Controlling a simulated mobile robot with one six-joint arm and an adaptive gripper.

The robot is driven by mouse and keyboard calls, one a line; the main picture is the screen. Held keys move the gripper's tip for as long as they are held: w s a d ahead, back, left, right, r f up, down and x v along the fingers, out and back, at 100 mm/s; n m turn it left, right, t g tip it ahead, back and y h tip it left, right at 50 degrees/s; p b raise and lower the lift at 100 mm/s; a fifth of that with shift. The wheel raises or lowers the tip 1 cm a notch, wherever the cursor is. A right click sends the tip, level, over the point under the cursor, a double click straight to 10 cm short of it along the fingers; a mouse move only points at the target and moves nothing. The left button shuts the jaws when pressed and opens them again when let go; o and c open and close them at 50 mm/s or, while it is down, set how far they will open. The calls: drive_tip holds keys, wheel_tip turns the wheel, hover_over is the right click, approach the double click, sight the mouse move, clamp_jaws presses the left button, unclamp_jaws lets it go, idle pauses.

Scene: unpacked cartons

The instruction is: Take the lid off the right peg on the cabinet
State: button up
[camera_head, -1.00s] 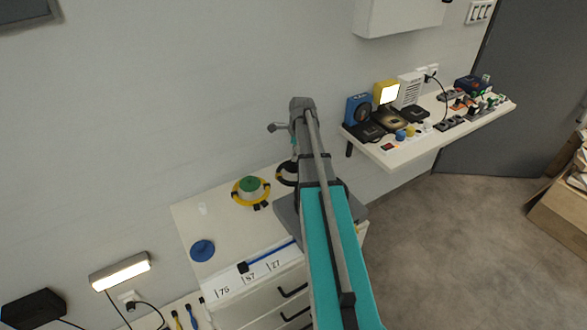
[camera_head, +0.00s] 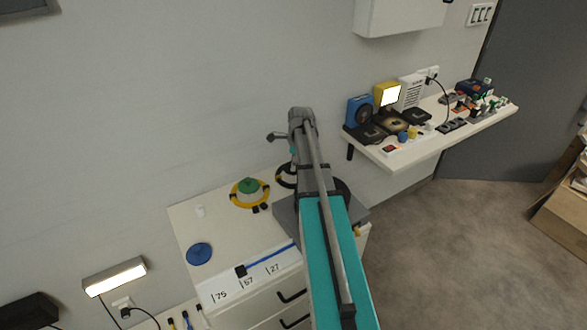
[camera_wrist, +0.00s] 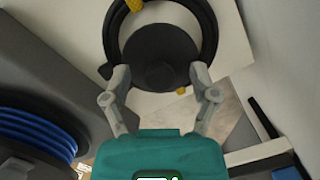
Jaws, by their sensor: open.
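The lid on the right peg is a dark round disc (camera_wrist: 160,55) in the wrist view, with a black ring (camera_wrist: 211,30) around it. In the head view the black ring (camera_head: 281,180) shows at the back right of the white cabinet top (camera_head: 222,232), partly hidden by my arm. My gripper (camera_wrist: 160,72) is open. Its two fingers stand on either side of the near part of the disc, with nothing held; whether they touch it I cannot tell. The peg itself is hidden under the disc.
A green lid (camera_head: 249,186) sits inside a yellow ring (camera_head: 236,202) to the left. A blue disc (camera_head: 199,253) and a small white peg (camera_head: 200,211) are farther left. The wall rises close behind. A shelf (camera_head: 404,158) with devices is at the right.

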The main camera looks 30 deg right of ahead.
drive_tip(key=c, duration=1)
drive_tip(key=shift+r, duration=0.2)
wheel_tip(320, 180, up, 2)
drive_tip(key=shift+p, duration=1.2)
drive_tip(key=s+a+r+p, duration=0.6)
drive_tip(key=s+r+p, duration=0.1)
drive_tip(key=s+a+r+p, duration=0.3)
drive_tip(key=shift+s+r+p, duration=0.3)
drive_tip(key=shift+r+p, duration=0.05)
